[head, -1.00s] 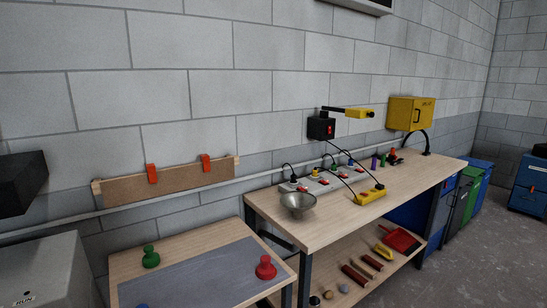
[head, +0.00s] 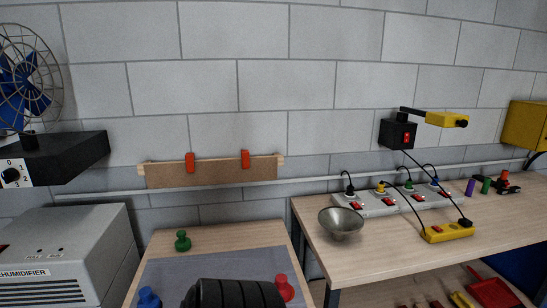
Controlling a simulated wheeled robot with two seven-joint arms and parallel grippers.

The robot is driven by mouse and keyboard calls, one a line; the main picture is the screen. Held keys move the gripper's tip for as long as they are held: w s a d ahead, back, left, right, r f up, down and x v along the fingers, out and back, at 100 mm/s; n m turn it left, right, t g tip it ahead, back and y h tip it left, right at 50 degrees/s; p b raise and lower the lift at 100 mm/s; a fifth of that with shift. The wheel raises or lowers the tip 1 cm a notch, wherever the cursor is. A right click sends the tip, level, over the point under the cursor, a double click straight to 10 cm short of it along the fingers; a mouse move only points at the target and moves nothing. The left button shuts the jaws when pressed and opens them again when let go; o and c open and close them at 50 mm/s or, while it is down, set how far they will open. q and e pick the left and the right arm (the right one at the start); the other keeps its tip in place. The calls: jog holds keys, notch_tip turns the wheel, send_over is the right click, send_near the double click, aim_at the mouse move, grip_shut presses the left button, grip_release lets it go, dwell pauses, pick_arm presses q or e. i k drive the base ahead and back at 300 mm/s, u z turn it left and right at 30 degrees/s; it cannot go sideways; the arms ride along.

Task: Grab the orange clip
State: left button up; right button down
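Two orange-red clips are fixed on the upper edge of a brown board (head: 217,173) on the wall. The left clip (head: 190,163) is near the board's left third and the right clip (head: 245,159) is towards its right end. Pale wooden ends show at both sides of the board. Neither gripper's fingers are in view. A black ribbed part that appears to be mine rises from the bottom edge, below and well apart from the clips.
Below the board stands a small table (head: 225,235) with green, blue and red knobbed pieces on it. A workbench (head: 375,262) at right carries a metal bowl (head: 341,223) and power strips. A dehumidifier (head: 65,250) and a fan (head: 22,75) are at left.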

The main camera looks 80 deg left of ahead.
aim_at(244, 153)
jog(key=u, duration=0.25)
jog(key=i, duration=0.85)
jog(key=u, duration=1.3)
jog(key=i, duration=0.65)
jog(key=u, duration=0.75)
